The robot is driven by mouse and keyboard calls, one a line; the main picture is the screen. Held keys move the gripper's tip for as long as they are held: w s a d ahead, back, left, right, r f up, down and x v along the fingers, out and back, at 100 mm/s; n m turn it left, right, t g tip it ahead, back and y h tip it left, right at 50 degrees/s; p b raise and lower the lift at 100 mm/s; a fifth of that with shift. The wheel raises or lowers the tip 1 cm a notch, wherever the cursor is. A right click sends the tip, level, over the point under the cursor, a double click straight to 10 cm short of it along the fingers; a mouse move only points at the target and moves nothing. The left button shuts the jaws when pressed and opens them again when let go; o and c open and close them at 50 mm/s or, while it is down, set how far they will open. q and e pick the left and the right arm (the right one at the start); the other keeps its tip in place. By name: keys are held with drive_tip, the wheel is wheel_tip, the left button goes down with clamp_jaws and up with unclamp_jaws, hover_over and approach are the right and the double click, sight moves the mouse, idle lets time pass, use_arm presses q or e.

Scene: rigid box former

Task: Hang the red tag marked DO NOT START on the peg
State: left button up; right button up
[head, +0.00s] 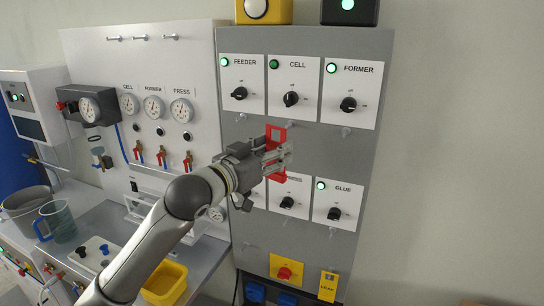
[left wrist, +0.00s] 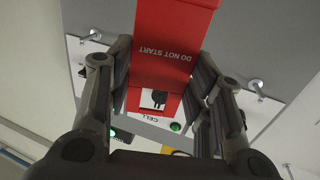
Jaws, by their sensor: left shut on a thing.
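My left gripper (head: 280,158) is shut on the red tag (head: 275,132) in front of the grey panel, below the CELL switch. The tag also shows in the left wrist view (left wrist: 165,62) between the fingers, with DO NOT START upside down there. An opening in the tag's far end frames part of the CELL plate and its switch. Several small pegs stick out below the switch plates, among them one under FEEDER (head: 240,117) and one under FORMER (head: 346,131). Any peg under CELL is hard to make out behind the tag. My right gripper is out of view.
The grey panel (head: 378,70) carries switch plates such as FORMER (head: 351,93) and GLUE (head: 334,203); my gripper partly covers the lower row. A yellow LEAK tag (head: 328,286) is at the bottom. Left are a gauge board, a jug (head: 58,221) and a yellow bin (head: 165,283).

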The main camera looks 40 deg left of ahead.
sight(294, 138)
use_arm(q)
drive_tip(key=shift+w+a+f, duration=0.1)
drive_tip(key=shift+w+a, duration=0.15)
drive_tip(key=shift+w, duration=0.85)
drive_tip(key=shift+w+a+f, duration=0.1)
drive_tip(key=shift+w+a, duration=0.1)
drive_tip(key=shift+w, duration=0.85)
drive_tip(key=shift+w+a+f, duration=0.1)
drive_tip(key=shift+w+a, duration=0.15)
drive_tip(key=shift+w, duration=0.85)
drive_tip(key=shift+w+a+f, duration=0.15)
drive_tip(key=shift+w+f, duration=0.2)
drive_tip(key=shift+w, duration=0.3)
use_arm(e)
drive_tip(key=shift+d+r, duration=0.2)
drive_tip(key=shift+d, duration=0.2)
use_arm(q)
drive_tip(key=shift+w, duration=0.1)
drive_tip(key=shift+f, duration=0.1)
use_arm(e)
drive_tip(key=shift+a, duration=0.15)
use_arm(q)
drive_tip(key=o, duration=0.9)
